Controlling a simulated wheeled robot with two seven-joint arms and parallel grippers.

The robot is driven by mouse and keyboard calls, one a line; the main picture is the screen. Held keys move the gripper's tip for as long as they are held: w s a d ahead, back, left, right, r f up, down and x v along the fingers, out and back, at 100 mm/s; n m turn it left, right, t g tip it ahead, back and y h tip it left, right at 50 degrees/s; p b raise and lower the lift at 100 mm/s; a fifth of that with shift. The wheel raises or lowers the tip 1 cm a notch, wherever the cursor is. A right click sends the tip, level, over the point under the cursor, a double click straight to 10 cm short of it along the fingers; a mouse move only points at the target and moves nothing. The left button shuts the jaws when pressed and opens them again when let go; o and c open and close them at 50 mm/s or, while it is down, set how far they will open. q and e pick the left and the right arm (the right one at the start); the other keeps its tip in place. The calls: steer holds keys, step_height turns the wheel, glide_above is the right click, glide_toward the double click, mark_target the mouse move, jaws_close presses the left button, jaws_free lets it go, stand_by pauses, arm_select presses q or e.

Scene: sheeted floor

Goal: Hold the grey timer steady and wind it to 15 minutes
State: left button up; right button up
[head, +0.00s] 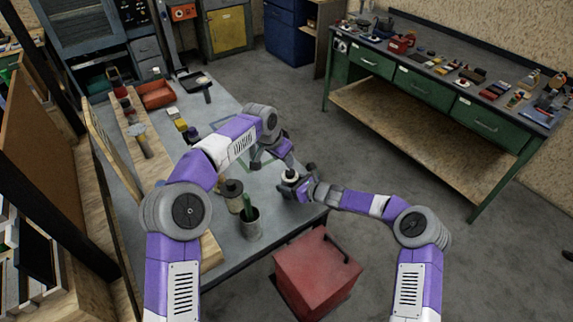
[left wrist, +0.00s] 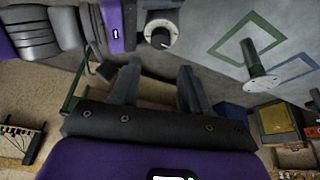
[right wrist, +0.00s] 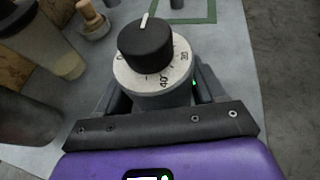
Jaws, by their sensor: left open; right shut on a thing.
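The grey timer (right wrist: 163,98) stands in the right wrist view with a white numbered dial (right wrist: 178,75) and black knob (right wrist: 146,48). The knob's white pointer points toward the far side; the numbers there are hidden. 30 shows at the right and 40 at the near side. My right gripper (head: 297,185) is shut around the timer's body. The timer also shows at the top of the left wrist view (left wrist: 161,34). My left gripper (left wrist: 158,85) is open and empty, apart from the timer; in the head view it hangs just behind it.
A cup with green contents (head: 250,226) and a jar (head: 232,194) stand left of the timer. A dark post with a white disc (left wrist: 262,83) stands near green and blue outlines. A red box (head: 318,272) is on the floor by the bench's front edge (head: 268,262).

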arm_select(q)
steer(key=shift+v, duration=1.5)
arm_select(e)
steer(key=o, duration=1.2)
steer(key=shift+o, duration=0.2)
